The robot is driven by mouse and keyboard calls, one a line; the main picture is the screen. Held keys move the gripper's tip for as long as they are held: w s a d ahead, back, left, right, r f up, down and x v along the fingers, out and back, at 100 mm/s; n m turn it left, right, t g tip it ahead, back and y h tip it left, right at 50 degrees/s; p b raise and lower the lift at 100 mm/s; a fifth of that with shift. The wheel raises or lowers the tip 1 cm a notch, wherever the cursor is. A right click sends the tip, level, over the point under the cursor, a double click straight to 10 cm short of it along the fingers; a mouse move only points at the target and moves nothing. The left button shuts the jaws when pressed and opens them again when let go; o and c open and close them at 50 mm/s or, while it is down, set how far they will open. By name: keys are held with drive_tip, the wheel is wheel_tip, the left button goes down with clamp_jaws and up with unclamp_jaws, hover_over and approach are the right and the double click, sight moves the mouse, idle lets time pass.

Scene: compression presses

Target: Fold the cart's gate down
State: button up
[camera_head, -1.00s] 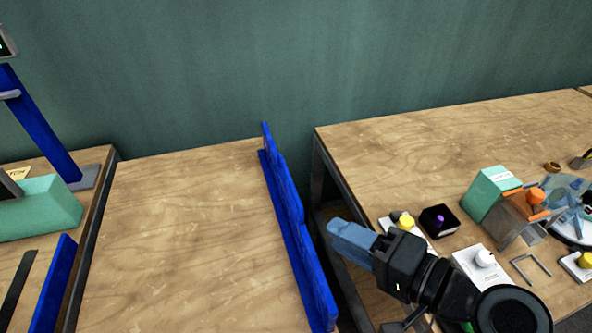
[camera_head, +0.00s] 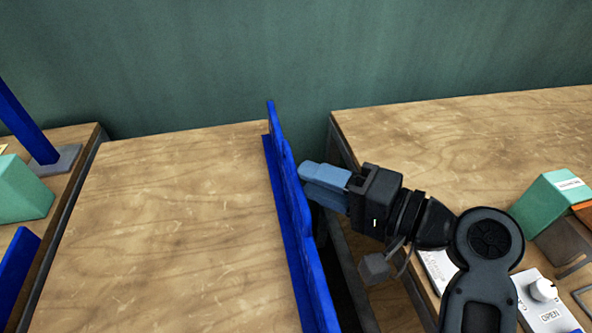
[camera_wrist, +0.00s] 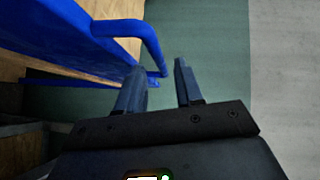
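The cart's gate (camera_head: 294,217) is a blue panel standing upright along the right edge of the wooden cart top (camera_head: 170,220). In the wrist view, the gate (camera_wrist: 62,38) is at upper left, with a curved blue bar (camera_wrist: 143,33) reaching toward my fingers. My gripper (camera_head: 308,180) is on the right, outer side of the gate, its blue fingertips very close to the panel. I cannot tell whether a finger touches the gate.
A wooden table (camera_head: 430,135) is to the right, with a green block (camera_head: 550,205) and a white button box (camera_head: 545,300) on it. A narrow gap separates cart and table. Another table with blue parts is at left. A green wall (camera_head: 300,50) stands behind. The cart top is bare.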

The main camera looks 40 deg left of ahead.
sight(294, 196)
drive_tip(key=shift+s+a+f, duration=0.1)
drive_tip(key=shift+a+f, duration=0.05)
drive_tip(key=shift+a, duration=0.9)
drive_tip(key=shift+s+a+f, duration=0.1)
drive_tip(key=shift+a+f, duration=0.05)
drive_tip(key=shift+a, duration=0.9)
clamp_jaws()
